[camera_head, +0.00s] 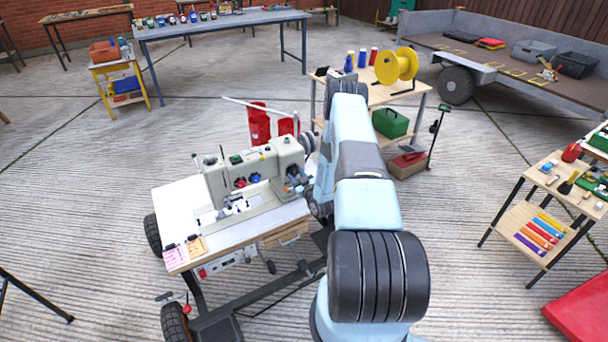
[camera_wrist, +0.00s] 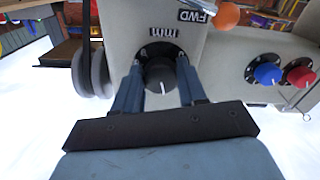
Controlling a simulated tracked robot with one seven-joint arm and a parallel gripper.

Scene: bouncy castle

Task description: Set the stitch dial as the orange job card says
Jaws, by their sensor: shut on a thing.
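The stitch dial (camera_wrist: 160,76) is a black knob with a white pointer line, on the grey face of the sewing machine, below an "mm" label in the wrist view. The pointer points toward the bottom of that picture, and the scale marks are too small to read. My gripper (camera_wrist: 159,88) is shut on the dial, one blue finger on each side. In the head view my gripper (camera_head: 297,182) is at the right end of the sewing machine (camera_head: 218,181). The orange job card (camera_head: 197,247) lies on the front edge of the machine table; its writing is unreadable.
A blue knob (camera_wrist: 268,73) and a red knob (camera_wrist: 300,76) sit right of the dial. An orange ball lever (camera_wrist: 227,16) by a "FWD" label is above. A pink card (camera_head: 175,256) lies beside the orange one. A thread table (camera_head: 400,92) stands behind.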

